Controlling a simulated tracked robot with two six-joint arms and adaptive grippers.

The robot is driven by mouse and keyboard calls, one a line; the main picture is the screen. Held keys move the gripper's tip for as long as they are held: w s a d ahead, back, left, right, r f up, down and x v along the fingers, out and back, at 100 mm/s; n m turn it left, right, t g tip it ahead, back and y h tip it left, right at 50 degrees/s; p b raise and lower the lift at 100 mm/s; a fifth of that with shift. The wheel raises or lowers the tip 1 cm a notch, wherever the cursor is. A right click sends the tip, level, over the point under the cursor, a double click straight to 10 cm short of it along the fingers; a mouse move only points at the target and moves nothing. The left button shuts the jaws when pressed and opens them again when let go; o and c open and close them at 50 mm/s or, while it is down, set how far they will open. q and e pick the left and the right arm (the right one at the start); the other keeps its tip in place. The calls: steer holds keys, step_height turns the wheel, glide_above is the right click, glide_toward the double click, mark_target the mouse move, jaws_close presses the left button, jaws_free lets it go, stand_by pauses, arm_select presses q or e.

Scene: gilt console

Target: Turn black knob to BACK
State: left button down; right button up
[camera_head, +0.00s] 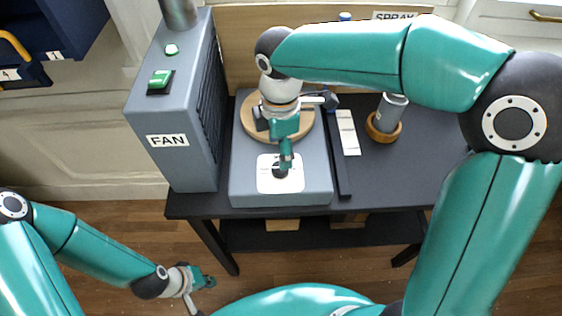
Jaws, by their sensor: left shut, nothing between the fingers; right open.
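The black knob (280,173) sits on a white label plate (266,184) at the front of a grey-blue box on the table. The plate's markings are mostly hidden or too small to read. My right gripper (285,160) reaches down from above with its fingers open at the knob; I cannot tell whether they touch it. The fingers hide the knob's upper part and its pointing direction. My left gripper (203,281) is shut and empty, low at the left in front of the table, away from the knob.
A grey box labelled FAN (168,141) with a green switch (160,79) stands left. A round wooden disc (243,118) lies on the knob's box, behind the plate. A grey cylinder in a wooden ring (383,128) stands right. The black tabletop (425,150) is clear at right.

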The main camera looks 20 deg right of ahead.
step_height(320, 180, down, 7)
steer(key=shift+r, duration=0.15)
steer(key=c, duration=1)
steer(key=shift+d, duration=0.15)
steer(key=shift+c, duration=0.7)
